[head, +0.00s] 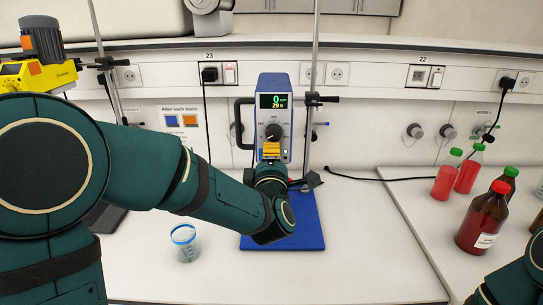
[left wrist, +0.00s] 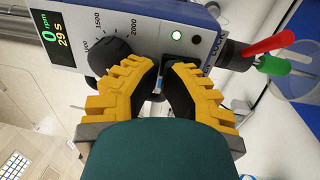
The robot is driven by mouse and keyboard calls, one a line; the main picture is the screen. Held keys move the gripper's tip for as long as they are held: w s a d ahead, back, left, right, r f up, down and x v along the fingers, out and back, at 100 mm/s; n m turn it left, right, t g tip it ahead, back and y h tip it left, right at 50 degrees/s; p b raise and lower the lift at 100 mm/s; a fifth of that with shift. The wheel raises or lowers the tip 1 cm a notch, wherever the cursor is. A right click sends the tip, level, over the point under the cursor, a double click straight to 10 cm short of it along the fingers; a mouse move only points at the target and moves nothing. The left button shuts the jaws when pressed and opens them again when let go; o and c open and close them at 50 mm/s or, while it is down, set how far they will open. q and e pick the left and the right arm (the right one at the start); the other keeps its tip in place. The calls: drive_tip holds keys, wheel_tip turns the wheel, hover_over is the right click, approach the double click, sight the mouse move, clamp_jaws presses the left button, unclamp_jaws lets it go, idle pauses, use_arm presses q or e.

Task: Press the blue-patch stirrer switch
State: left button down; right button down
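The stirrer (head: 273,84) is a blue-and-white box on a blue base plate (head: 312,232). Its display (head: 273,101) reads 0 rpm and 29 s. A black dial (left wrist: 110,53) and a lit green lamp (left wrist: 176,35) show on its front. My left gripper (head: 271,147) is at the lower front panel, just below the dial, its yellow fingers drawn close together with nothing clearly held. The fingers hide most of the switch area. My right gripper is out of view.
A clear beaker with a blue rim (head: 184,243) stands on the bench left of the base plate. A sign with blue and orange patches (head: 182,121) is on the wall. A metal rod (head: 313,60) stands beside the stirrer.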

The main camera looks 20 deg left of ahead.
use_arm(q)
drive_tip(key=shift+w+a+r+g+h, duration=0.3)
drive_tip(key=shift+w+r+g, duration=0.2)
drive_tip(key=shift+g, duration=0.3)
